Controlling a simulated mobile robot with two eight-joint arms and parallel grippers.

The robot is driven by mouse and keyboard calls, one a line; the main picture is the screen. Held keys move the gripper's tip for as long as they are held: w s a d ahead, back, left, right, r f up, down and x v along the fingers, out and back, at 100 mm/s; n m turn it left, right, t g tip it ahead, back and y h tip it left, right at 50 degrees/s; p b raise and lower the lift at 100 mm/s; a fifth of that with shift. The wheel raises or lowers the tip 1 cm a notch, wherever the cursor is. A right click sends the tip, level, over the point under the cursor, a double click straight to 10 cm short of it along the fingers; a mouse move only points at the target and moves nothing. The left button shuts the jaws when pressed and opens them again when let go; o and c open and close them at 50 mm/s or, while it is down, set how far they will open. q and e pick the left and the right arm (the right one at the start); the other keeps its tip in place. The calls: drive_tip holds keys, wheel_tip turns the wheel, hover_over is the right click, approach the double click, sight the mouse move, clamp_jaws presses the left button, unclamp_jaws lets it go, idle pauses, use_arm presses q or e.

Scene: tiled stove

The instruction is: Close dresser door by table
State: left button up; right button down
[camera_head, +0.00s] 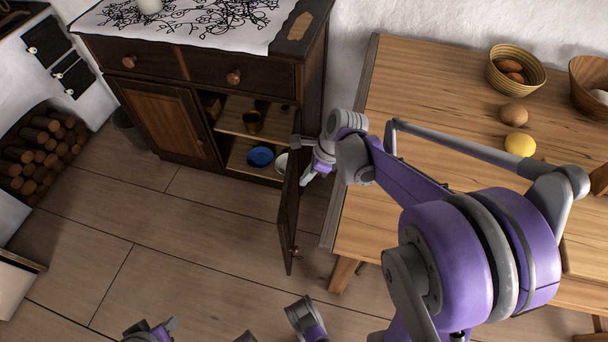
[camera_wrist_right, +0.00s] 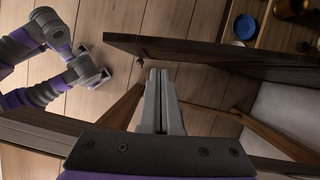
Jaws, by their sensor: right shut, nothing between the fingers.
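The dresser (camera_head: 180,80) is dark wood and stands at the back left. Its right door (camera_head: 288,218) is swung wide open and points out into the room; it also shows in the right wrist view (camera_wrist_right: 215,55). The left door (camera_head: 165,118) is shut. My right gripper (camera_head: 306,178) is in the gap between the open door's outer face and the table (camera_head: 345,215). In the right wrist view its fingers (camera_wrist_right: 158,100) are together and empty, beside the door. I cannot tell if they touch it. Purple-grey parts of mine show at the head view's bottom edge; left jaws are unclear.
Inside the dresser are a blue bowl (camera_head: 260,156) and a brown cup (camera_head: 252,122). The table holds a woven basket (camera_head: 516,70), a lemon (camera_head: 520,145) and a wooden bowl (camera_head: 590,85). The plank floor before the dresser is clear.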

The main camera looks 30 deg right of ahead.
drive_tip(key=b+x, duration=0.2)
drive_tip(key=x, duration=0.6)
drive_tip(key=shift+w, duration=0.1)
